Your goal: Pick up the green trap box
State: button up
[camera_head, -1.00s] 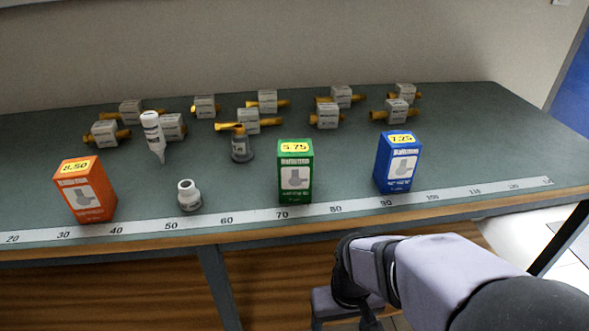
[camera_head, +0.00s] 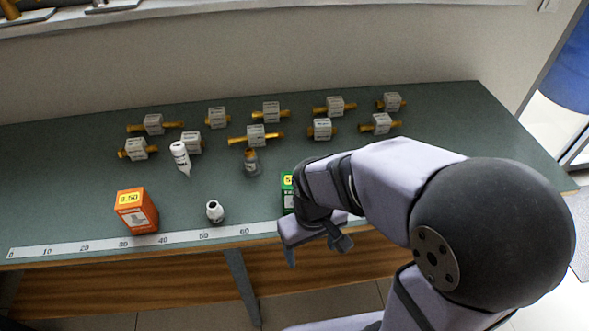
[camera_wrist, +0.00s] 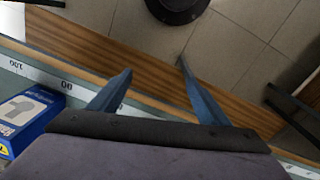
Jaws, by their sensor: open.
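The green trap box (camera_head: 287,190) stands upright on the bench near its front edge, mostly hidden behind my arm in the head view. Only its left side and part of its yellow price label show. My gripper (camera_head: 318,247) is at the bench's front edge, in front of the green box and apart from it. In the wrist view my gripper (camera_wrist: 152,82) has its two blue fingers spread, with nothing between them, over the bench edge and the floor. The green box does not show in the wrist view.
An orange box (camera_head: 137,212) and a small white fitting (camera_head: 214,211) stand to the left. A blue box (camera_wrist: 27,118) is at the left of the wrist view. A white bottle (camera_head: 180,156), a grey fitting (camera_head: 251,162) and several labelled brass valves stand farther back on the bench (camera_head: 75,200).

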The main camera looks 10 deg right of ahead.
jog(key=w+r+t, duration=0.1)
jog(key=w+r, duration=0.2)
jog(key=w, duration=0.1)
jog(key=w+a+r+m+t+p, duration=0.1)
jog(key=w+r, duration=0.2)
jog(key=w, duration=0.1)
jog(key=w+r+m+t+p, duration=0.1)
jog(key=w+r, duration=0.2)
jog(key=w, duration=0.1)
jog(key=shift+a+r+t, duration=0.25)
jog(key=shift+a+t, duration=0.05)
jog(key=shift+a, duration=0.1)
jog(key=shift+w+r+m, duration=0.15)
jog(key=shift+w+m, duration=0.1)
jog(key=shift+m, duration=0.15)
jog(key=shift+w+r+m+t, duration=0.15)
jog(key=shift+m+t, duration=0.15)
jog(key=shift+m, duration=0.4)
jog(key=shift+p+x, duration=0.6)
jog(key=shift+x, duration=3.15)
